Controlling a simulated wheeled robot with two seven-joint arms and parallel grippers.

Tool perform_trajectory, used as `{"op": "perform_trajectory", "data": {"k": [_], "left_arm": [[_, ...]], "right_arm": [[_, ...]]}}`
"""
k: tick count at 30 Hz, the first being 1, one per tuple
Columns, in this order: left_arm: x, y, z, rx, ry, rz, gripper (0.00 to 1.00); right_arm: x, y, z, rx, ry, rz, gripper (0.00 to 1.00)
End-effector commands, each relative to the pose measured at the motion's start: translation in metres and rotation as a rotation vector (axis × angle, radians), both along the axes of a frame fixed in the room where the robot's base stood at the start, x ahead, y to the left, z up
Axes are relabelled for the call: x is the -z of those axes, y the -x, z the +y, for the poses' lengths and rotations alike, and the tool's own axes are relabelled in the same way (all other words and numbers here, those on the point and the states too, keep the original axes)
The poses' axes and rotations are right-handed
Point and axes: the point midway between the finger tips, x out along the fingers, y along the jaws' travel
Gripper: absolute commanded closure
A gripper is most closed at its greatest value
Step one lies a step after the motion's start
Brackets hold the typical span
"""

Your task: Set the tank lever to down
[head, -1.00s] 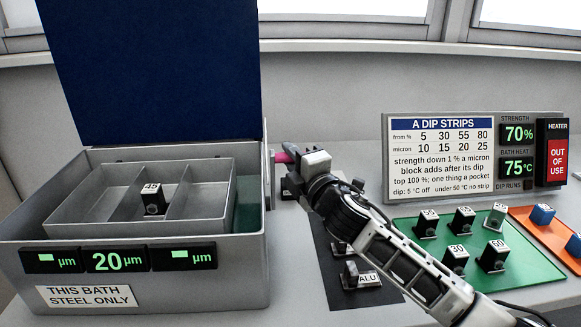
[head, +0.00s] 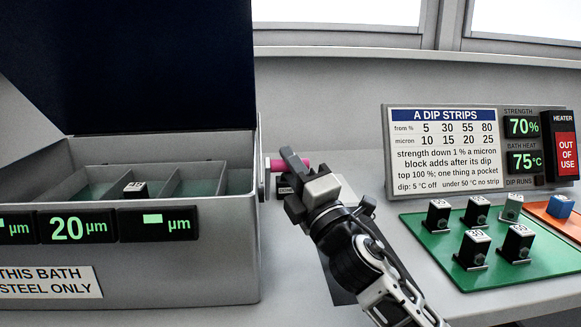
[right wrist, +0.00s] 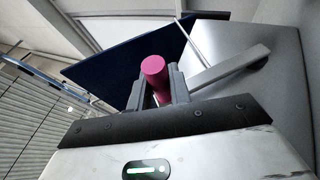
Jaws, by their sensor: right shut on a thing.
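The grey tank (head: 200,270) stands at the left of the head view with its dark blue lid (head: 130,60) raised. Its lever has a pink handle (head: 276,164) at the tank's right side. My right gripper (head: 297,172) is shut on this handle; a pink end shows past the fingers. In the right wrist view the pink handle (right wrist: 155,72) stands between the two fingers (right wrist: 163,90). Inside the tank is a divided tray (head: 170,180). The top of a block (head: 135,188) shows in a pocket, with green around it. My left gripper is out of view.
A sign with readouts (head: 440,150) stands at the back right, showing 70% and 75°C. Several blocks stand on a green mat (head: 490,275). A blue block (head: 561,206) stands on an orange mat (head: 550,222). A dark mat (head: 337,283) lies partly under my right arm.

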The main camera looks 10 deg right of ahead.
Motion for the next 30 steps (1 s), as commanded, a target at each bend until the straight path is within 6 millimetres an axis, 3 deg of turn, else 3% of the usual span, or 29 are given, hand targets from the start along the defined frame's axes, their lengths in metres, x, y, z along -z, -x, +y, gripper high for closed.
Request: {"op": "perform_trajectory", "data": {"k": [11, 12, 13, 14, 23, 30], "left_arm": [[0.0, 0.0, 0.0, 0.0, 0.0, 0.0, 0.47], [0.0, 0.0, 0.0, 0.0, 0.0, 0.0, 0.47], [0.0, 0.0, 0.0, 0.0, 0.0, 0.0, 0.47], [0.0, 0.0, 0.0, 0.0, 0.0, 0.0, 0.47], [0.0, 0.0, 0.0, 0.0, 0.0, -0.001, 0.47], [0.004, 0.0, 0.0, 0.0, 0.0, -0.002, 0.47]], "right_arm": [[0.003, 0.0, 0.0, -0.001, 0.001, 0.006, 1.0], [0.003, 0.0, 0.0, -0.001, 0.001, 0.005, 0.69], [0.003, 0.0, 0.0, -0.001, 0.001, 0.005, 0.61], [0.003, 0.0, 0.0, 0.0, 0.0, 0.005, 0.59], [0.002, 0.001, -0.001, 0.0, 0.0, 0.003, 0.59], [0.019, 0.028, -0.013, 0.001, 0.001, 0.006, 0.59]]}}
